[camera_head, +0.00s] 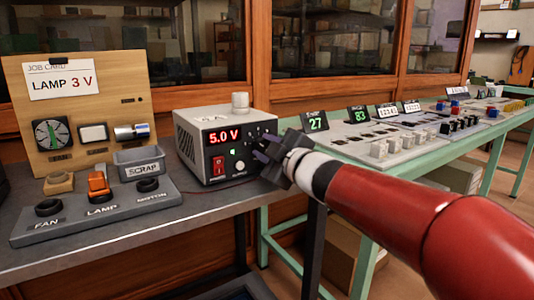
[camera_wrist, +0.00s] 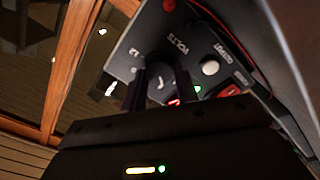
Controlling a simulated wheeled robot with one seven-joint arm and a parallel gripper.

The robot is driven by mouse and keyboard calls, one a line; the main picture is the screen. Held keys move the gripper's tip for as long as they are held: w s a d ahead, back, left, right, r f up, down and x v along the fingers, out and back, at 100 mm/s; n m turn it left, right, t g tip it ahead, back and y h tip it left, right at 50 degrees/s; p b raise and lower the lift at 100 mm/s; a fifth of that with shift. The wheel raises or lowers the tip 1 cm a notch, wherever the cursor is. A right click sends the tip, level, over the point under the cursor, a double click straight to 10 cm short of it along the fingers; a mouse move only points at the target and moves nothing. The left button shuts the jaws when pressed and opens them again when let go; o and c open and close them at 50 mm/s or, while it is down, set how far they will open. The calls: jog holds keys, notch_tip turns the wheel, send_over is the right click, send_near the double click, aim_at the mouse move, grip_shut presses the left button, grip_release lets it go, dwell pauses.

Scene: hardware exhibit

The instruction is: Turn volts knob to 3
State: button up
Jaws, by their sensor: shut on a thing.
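The power supply (camera_head: 212,122) is a grey box on the bench, and its red display (camera_head: 222,136) reads 5.0 V. My gripper (camera_head: 265,148) is at the right side of its front panel. In the wrist view, my gripper's two dark fingers (camera_wrist: 160,88) are shut on the volts knob (camera_wrist: 160,82), a dark knob with a white pointer mark, beside the VOLTS label (camera_wrist: 179,42). The fingers hide most of the knob, and in the head view it is not clear. The job card (camera_head: 62,82) reads LAMP 3 V.
A red switch (camera_head: 218,165) and a white output button (camera_head: 239,166) are close to my gripper on the panel. A board with a dial (camera_head: 52,134), a scrap bin (camera_head: 140,163) and a FAN, LAMP, MOTOR socket strip (camera_head: 100,215) are at the left. A green-framed table (camera_head: 400,165) stands right.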

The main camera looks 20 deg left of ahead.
jog(key=n+b, duration=0.2)
jog(key=n, duration=0.3)
jog(key=shift+f, duration=0.15)
jog(key=shift+n, duration=0.4)
jog(key=o, duration=1)
jog(key=v, duration=0.7)
jog(key=shift+s+d, duration=0.2)
jog(key=shift+s, duration=0.15)
